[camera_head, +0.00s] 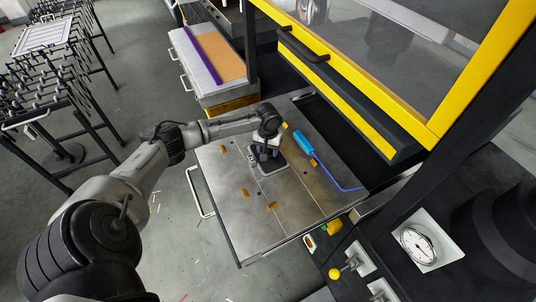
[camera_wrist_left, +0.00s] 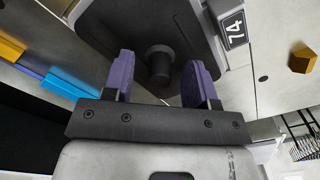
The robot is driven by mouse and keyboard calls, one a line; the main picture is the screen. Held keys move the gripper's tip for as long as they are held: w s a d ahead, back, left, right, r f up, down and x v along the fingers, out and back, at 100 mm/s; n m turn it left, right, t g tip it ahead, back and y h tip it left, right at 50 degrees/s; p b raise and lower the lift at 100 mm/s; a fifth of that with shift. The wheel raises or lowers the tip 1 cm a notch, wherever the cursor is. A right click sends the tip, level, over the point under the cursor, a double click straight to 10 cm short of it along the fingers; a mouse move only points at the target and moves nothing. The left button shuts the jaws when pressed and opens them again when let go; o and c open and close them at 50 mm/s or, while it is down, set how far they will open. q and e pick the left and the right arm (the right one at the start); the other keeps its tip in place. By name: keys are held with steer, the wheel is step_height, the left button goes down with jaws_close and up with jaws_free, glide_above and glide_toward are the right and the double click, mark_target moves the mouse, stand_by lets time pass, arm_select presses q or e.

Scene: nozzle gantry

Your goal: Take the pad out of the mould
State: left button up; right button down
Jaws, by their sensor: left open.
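A dark square plate with rounded corners, a central round knob (camera_wrist_left: 160,62) and a white "74" label (camera_wrist_left: 234,29) fills the upper middle of the left wrist view. It seems to be the top of the mould (camera_head: 272,169), which sits on the metal table in the head view. I see no separate pad, and cannot tell whether one is underneath. My left gripper (camera_wrist_left: 160,78) is open, its two purple fingers on either side of the knob with gaps visible. In the head view my left gripper (camera_head: 266,150) is over the mould, hiding part of it.
The metal table (camera_head: 240,215) carries several small brass blocks (camera_head: 272,206). A blue tool (camera_head: 303,140) with a blue cable lies right of the mould. A yellow-edged press frame (camera_head: 380,108) rises behind on the right. The table's front half is mostly clear.

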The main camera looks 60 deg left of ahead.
arm_select(q)
steer(key=shift+c, duration=0.3)
jaws_close()
stand_by(0.4)
